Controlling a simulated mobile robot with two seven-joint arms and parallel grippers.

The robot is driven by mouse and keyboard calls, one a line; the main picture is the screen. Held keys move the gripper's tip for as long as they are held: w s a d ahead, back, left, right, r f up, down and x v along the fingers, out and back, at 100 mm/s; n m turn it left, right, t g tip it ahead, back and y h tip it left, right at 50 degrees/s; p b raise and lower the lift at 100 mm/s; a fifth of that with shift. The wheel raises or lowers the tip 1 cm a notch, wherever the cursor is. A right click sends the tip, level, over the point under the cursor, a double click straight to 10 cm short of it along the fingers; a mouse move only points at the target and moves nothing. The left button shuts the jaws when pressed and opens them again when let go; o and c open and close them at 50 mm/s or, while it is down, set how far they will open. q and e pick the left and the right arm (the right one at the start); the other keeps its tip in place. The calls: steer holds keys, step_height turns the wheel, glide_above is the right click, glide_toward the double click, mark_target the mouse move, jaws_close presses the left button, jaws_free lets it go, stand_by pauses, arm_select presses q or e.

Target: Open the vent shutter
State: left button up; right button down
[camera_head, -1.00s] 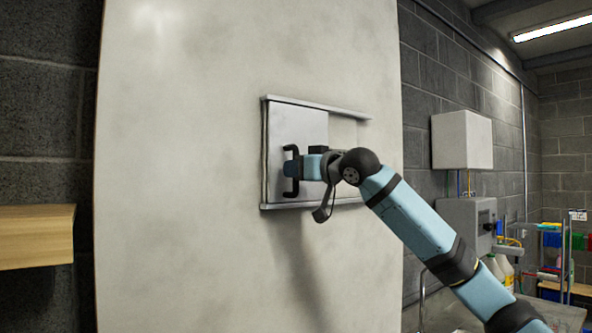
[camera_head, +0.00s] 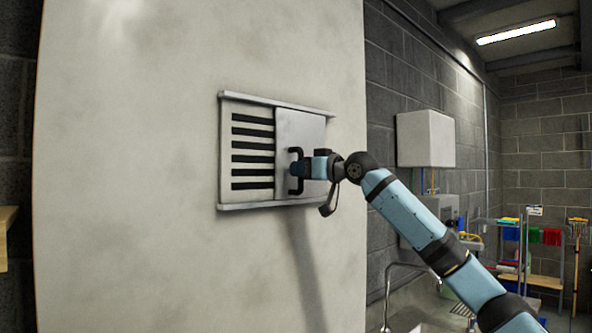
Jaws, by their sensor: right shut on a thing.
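The vent shutter (camera_head: 291,126) is a pale sliding panel between two horizontal rails on the light wall panel. It stands at the right side of its frame. The dark vent slots (camera_head: 253,145) show uncovered to its left. My left gripper is not in view.
A white wall box (camera_head: 426,139) hangs on the dark block wall to the right. A sink with a tap (camera_head: 408,268) is below it. A shelf rack (camera_head: 530,257) stands at the far right. A wooden ledge (camera_head: 7,237) shows at the left edge.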

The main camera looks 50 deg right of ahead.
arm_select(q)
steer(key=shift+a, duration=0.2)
arm_select(e)
steer(key=shift+a, duration=0.2)
steer(key=c, duration=1.1)
jaws_free()
arm_select(q)
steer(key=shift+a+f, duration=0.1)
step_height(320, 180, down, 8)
steer(key=b, duration=0.9)
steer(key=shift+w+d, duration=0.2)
arm_select(e)
steer(key=s+d, duration=0.1)
steer(key=s, duration=1.2)
steer(key=shift+s, duration=0.35)
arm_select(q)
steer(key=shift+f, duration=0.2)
